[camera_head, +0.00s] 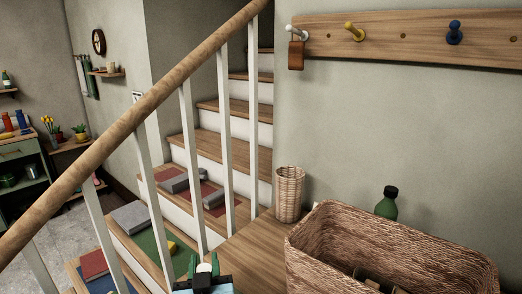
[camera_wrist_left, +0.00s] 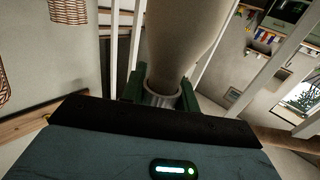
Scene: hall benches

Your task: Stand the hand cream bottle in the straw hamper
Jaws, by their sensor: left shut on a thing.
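My left gripper (camera_head: 204,272) is low in the head view, with green fingers, left of the large woven straw hamper (camera_head: 410,245) and outside it. In the left wrist view the gripper (camera_wrist_left: 161,98) is shut on a pale beige bottle (camera_wrist_left: 185,40) with a silvery collar, likely the hand cream bottle. Only a small whitish part of it shows between the fingers in the head view. The hamper stands at the lower right, open at the top. Brown pieces show inside it, but most of its inside is hidden. My right gripper is not in view.
A small wicker cup (camera_head: 290,194) stands on the wooden surface (camera_head: 245,245) left of the hamper. A green bottle with a dark cap (camera_head: 386,204) stands behind the hamper. A stair railing (camera_head: 150,105) runs along the left. A peg rack (camera_head: 405,38) hangs above.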

